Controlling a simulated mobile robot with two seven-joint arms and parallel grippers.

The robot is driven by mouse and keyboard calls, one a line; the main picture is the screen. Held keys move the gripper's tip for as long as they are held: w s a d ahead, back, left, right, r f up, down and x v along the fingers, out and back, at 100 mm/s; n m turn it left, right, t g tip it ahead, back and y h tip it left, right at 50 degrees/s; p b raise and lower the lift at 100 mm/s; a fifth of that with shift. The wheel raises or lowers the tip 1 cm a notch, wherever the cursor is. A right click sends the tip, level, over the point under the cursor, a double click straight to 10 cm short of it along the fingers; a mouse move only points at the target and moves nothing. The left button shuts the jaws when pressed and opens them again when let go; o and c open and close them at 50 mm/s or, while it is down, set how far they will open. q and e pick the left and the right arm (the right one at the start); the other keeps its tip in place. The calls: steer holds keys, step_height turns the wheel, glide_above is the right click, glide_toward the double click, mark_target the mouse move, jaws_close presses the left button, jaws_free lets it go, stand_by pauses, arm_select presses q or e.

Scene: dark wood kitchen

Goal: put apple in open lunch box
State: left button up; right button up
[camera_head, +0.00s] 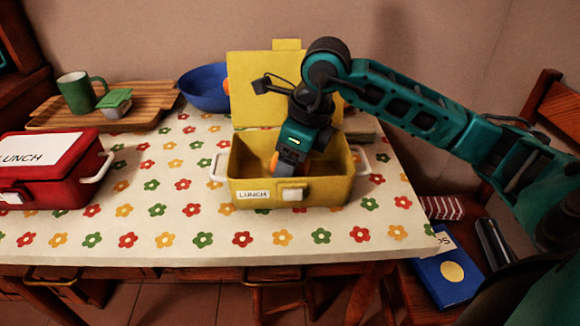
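The open yellow lunch box (335,190) stands on the flowered tablecloth, its lid raised at the back and a LUNCH label on its front. My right arm reaches in from the right, and my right gripper (287,170) points down inside the box. A small orange patch (274,162) shows beside the gripper's fingers; it may be part of the apple, but most of it is hidden. Whether the fingers are closed on it cannot be told. No apple shows clearly elsewhere. My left gripper is not in view.
A closed red lunch box (45,175) stands at the left. A wooden board (150,95) with a green mug (77,92) and a small green-lidded container (116,101) lies behind it. A blue bowl (203,88) is behind the yellow box. The front tablecloth is clear.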

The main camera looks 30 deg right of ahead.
mark_target(308, 161)
steer(key=shift+f, duration=0.25)
steer(key=o, duration=0.9)
steer(key=shift+c, duration=0.2)
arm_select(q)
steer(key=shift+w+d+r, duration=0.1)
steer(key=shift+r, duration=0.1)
arm_select(e)
steer(key=shift+r, duration=0.3)
steer(key=p+v, duration=0.3)
steer(key=v, duration=0.7)
steer(key=shift+s+d+r, duration=0.1)
steer(key=shift+r, duration=0.2)
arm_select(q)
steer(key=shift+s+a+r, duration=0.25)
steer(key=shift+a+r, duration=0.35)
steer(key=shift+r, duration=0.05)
arm_select(e)
steer(key=shift+s+r, duration=0.15)
steer(key=shift+r, duration=0.35)
